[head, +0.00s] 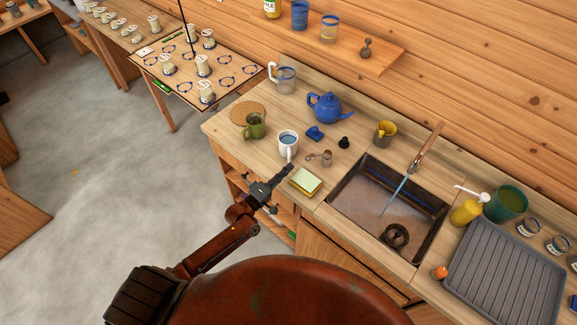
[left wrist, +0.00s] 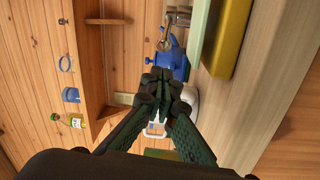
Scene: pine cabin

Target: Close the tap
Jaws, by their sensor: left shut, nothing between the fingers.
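The tap (head: 427,147), copper-brown, stands at the back edge of the dark sink (head: 440,212) in the head view. A thin blue stream of water (head: 394,195) runs from it into the basin. My left gripper (head: 287,171) is shut and empty near the counter's front edge, beside the yellow-green sponge (head: 305,182), well to the left of the tap. My right gripper is out of view.
A dark round object (head: 396,235) lies in the sink. Right of it are a yellow pump bottle (head: 465,212), green tumbler (head: 506,203) and grey drying rack (head: 505,275).

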